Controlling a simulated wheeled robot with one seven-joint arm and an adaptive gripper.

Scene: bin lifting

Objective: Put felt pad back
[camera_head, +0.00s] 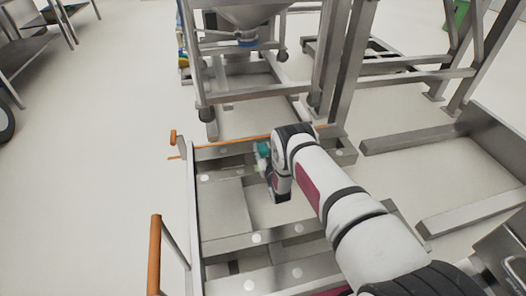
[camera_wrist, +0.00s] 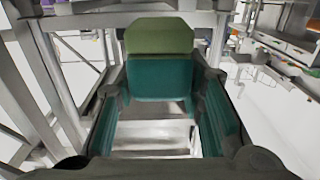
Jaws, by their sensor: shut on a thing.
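The felt pad (camera_wrist: 160,80) appears as a block with an olive-green upper face and a teal lower face. It sits between the tips of my gripper (camera_wrist: 161,96) in the wrist view. My gripper is shut on it, one teal-lined finger on each side. In the head view my gripper (camera_head: 264,160) is at the end of my arm, over the low metal frame (camera_head: 227,241). Only a small teal patch shows there, and I cannot tell pad from finger lining. Whether the pad touches anything beyond it is hidden.
The low frame has orange handles (camera_head: 154,255) at its left side. A taller metal stand (camera_head: 333,75) with a hopper (camera_head: 250,14) rises behind it. Metal rails (camera_head: 470,210) lie on the right.

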